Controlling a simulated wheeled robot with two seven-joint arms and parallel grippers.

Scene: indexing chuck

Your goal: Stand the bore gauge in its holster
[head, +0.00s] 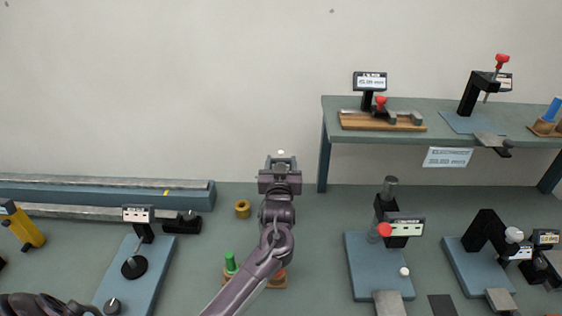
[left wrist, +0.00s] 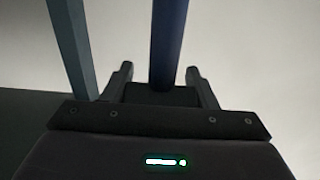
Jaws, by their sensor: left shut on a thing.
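My left gripper (head: 280,172) is raised at the centre of the head view, in front of the wall and left of the shelf. It is shut on a slim, dark blue rod (left wrist: 168,45), which I take to be the bore gauge. In the left wrist view the rod stands between the fingers (left wrist: 165,88) and runs out of the top of the picture. In the head view the gripper mostly hides it; only a small pale tip (head: 281,153) shows above. I cannot make out the holster for certain. My right gripper is not in view.
A wooden block (head: 232,280) with a green-handled piece (head: 231,262) is partly behind my left arm. A brass ring (head: 243,208) lies nearby. The raised shelf (head: 450,118) and several gauge stands, including one on a blue base (head: 378,265), are at the right.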

